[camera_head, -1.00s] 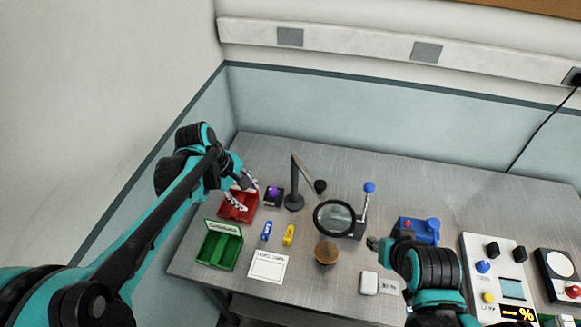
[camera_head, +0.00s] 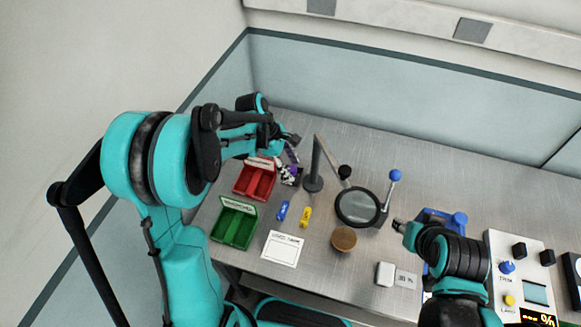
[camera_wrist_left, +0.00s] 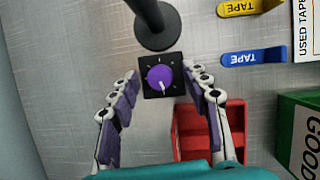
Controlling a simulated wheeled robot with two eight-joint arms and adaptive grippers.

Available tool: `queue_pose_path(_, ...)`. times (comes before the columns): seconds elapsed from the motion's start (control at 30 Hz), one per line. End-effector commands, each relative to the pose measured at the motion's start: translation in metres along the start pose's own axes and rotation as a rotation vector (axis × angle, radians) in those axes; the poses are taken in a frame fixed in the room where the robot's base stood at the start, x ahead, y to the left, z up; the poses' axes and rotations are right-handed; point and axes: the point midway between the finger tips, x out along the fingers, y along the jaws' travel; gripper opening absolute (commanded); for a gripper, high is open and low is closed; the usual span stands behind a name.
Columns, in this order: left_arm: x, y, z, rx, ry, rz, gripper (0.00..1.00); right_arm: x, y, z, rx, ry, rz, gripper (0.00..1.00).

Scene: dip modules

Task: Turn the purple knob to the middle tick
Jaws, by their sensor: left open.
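The purple knob (camera_wrist_left: 160,78) sits on a black square module with white tick marks, in the middle of the left wrist view. A short white pointer line on it faces toward the lower edge of that view. My left gripper (camera_wrist_left: 162,73) is open, with one finger on each side of the knob and visible gaps between. In the head view my left gripper (camera_head: 288,167) is over the module and mostly hides the knob. My right gripper (camera_head: 398,227) is near the blue device, and its jaws are too small to read.
A black lamp post (camera_wrist_left: 157,28) stands close by the module. A red bin (camera_head: 242,182) and a green bin (camera_head: 232,223) lie nearby. Blue tape (camera_head: 283,210), yellow tape (camera_head: 305,216) and a magnifier (camera_head: 358,206) are to the right.

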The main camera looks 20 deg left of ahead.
Motion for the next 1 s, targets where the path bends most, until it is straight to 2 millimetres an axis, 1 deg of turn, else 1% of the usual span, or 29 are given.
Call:
queue_pose_path(0.23, 0.0013, 0.0000, 0.0001, 0.000, 0.000, 0.000, 0.47, 0.0000, 0.0000, -0.0001, 0.000, 0.000, 0.000, 0.40)
queue_pose_path(0.27, 0.0012, 0.0000, 0.0001, 0.000, 0.000, 0.000, 0.45, 0.0000, 0.0000, -0.0001, 0.000, 0.000, 0.000, 0.40)
queue_pose_path(0.3, 0.0012, 0.0000, 0.0001, 0.000, 0.000, 0.000, 0.34, 0.0000, 0.0000, -0.0001, 0.000, 0.000, 0.000, 0.40)
queue_pose_path(0.37, 0.0011, 0.0000, 0.0001, 0.000, 0.000, 0.000, 0.18, 0.0000, 0.0000, -0.0001, 0.000, 0.000, 0.000, 0.40)
queue_pose_path(0.4, 0.0011, 0.0000, 0.0001, 0.000, 0.000, 0.000, 0.08, 0.0000, 0.0000, -0.0001, 0.000, 0.000, 0.000, 0.40)
queue_pose_path(0.43, 0.0011, 0.0000, 0.0001, 0.000, 0.000, 0.000, 0.00, 0.0000, 0.0000, -0.0001, 0.000, 0.000, 0.000, 0.40)
queue_pose_path(0.77, 0.0012, 0.0003, 0.0000, 0.020, -0.001, -0.008, 0.00, 0.0002, 0.0000, 0.0001, 0.000, 0.000, 0.000, 0.40)
queue_pose_path(1.0, 0.0014, 0.0010, -0.0002, 0.122, -0.006, -0.052, 0.00, 0.0009, 0.0000, 0.0006, 0.000, 0.000, 0.000, 0.40)
